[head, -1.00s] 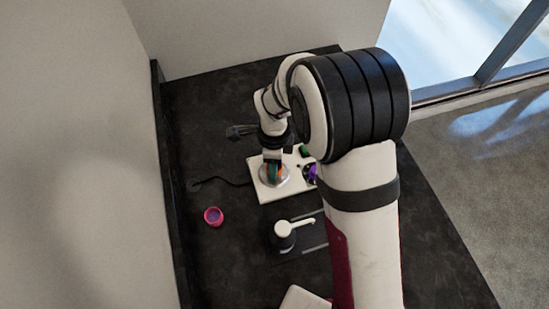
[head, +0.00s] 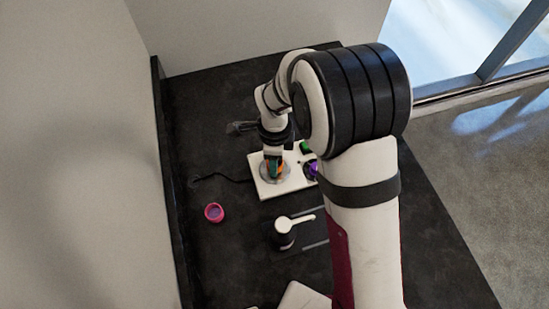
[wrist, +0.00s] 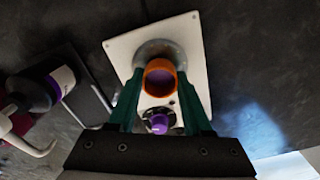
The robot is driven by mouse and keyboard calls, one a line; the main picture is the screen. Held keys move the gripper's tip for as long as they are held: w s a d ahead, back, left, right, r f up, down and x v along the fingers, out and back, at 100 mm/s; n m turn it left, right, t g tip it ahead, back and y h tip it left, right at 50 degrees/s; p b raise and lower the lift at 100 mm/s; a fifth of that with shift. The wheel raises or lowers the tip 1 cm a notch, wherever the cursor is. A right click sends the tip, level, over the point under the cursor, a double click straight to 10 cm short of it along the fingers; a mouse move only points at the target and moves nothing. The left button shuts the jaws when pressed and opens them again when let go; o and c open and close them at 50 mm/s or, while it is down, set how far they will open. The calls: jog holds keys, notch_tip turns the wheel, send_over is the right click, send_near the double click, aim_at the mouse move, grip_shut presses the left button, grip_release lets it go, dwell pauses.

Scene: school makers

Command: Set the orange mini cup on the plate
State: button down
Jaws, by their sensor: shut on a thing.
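The orange mini cup (wrist: 160,89) is held between the teal fingers of my gripper (wrist: 160,80), its open mouth toward the wrist camera. In the head view only a sliver of orange shows beside the fingers of my gripper (head: 275,170). The round grey plate (wrist: 146,51) is on a white rectangular board and lies behind the cup. It also shows in the head view (head: 264,178), around the fingertips. The cup is over the plate or on it; I cannot tell whether its base touches.
The white board (head: 270,192) also carries a purple item (wrist: 158,123) and a green item (head: 306,147). A pink cup (head: 214,213) stands apart on the dark table. A pump bottle (head: 284,236) stands in front of the board. A dark cable runs left of the board.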

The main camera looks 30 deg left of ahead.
jog(key=shift+f, duration=0.55)
jog(key=c, duration=0.6)
grip_release()
notch_tip(320, 180, up, 11)
dwell(0.5)
